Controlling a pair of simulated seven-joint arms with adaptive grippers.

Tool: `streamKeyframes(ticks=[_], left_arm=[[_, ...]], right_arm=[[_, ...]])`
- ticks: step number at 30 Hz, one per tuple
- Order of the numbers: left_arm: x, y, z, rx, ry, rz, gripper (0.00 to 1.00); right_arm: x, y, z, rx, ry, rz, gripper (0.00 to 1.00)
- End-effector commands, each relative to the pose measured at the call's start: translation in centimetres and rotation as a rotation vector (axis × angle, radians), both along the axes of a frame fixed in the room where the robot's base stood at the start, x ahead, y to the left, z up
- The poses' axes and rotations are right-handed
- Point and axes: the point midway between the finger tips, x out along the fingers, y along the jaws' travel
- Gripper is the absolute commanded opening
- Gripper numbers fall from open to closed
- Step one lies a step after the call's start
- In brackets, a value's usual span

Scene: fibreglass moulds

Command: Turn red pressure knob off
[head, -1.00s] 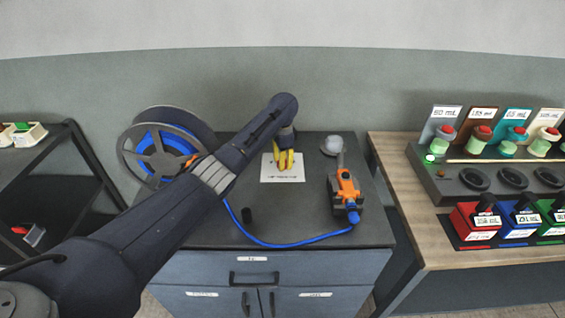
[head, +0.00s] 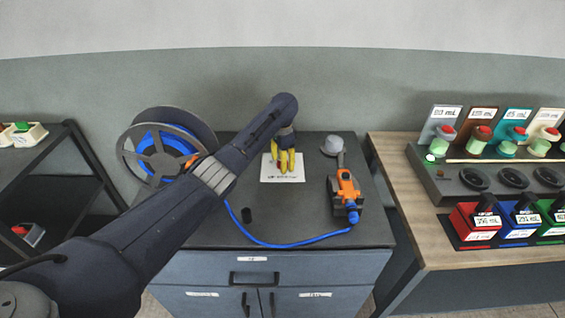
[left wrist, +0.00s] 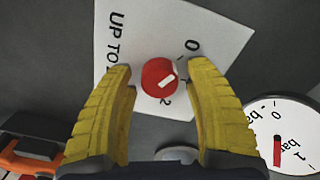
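The red pressure knob (left wrist: 157,74) is round with a white pointer mark and sits on a white plate (left wrist: 140,35) printed with "0", "2" and "UP TO". The mark points to the right and slightly up in the left wrist view. In the head view the plate (head: 270,178) lies on the cabinet top, and the knob is hidden behind my gripper. My left gripper (left wrist: 160,70) has yellow fingers, one on each side of the knob, with visible gaps. The gripper (head: 285,171) is over the plate in the head view. My right gripper is not in view.
A dial gauge (left wrist: 288,120) with a red needle is close by the plate. An orange tool (head: 346,186) with a blue hose stands on the right of the cabinet top. A hose reel (head: 150,165) stands left. A wooden bench (head: 398,190) with bottles is further right.

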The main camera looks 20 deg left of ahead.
Motion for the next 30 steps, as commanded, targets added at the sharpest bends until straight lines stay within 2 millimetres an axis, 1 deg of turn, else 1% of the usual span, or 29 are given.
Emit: streamKeyframes(ticks=[9, 13, 17, 24, 30], left_arm=[[0.0, 0.0, 0.1, 0.000, 0.000, -0.001, 0.60], [0.0, 0.0, 0.8, -0.001, -0.001, -0.001, 0.60], [0.0, 0.0, 2.6, 0.000, -0.001, -0.003, 0.60], [0.0, 0.0, 6.9, -0.001, -0.002, -0.002, 0.60], [0.0, 0.0, 9.8, 0.001, -0.002, -0.002, 0.60]], right_arm=[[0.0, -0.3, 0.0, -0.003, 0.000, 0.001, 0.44], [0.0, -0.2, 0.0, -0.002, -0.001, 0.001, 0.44], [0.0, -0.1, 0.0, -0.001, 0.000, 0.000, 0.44], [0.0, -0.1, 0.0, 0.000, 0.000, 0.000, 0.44], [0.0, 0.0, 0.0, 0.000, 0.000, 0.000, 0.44]])
